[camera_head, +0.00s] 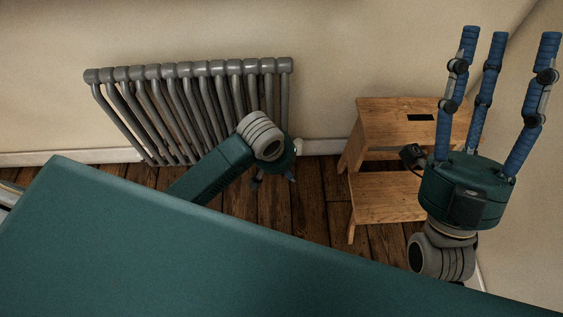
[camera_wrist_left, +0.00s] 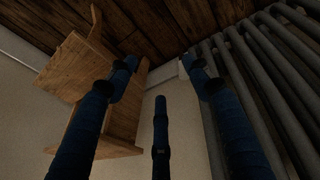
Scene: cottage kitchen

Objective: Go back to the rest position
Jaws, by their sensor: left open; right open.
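My right gripper (camera_head: 504,38) shows at the right of the head view. Its blue fingers point up and stand spread apart, with nothing between them. My left arm reaches to the middle of the head view, in front of the radiator. Its wrist hides nearly all of the left gripper there. In the left wrist view the left gripper (camera_wrist_left: 160,72) shows its blue fingers spread apart and empty, with the floor and wall beyond them.
A grey radiator (camera_head: 190,105) stands along the wall, left of a wooden step stool (camera_head: 385,195). The left wrist view shows the stool (camera_wrist_left: 75,75) at left and the radiator (camera_wrist_left: 265,95) at right. Bare wooden floor (camera_head: 312,205) lies between them.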

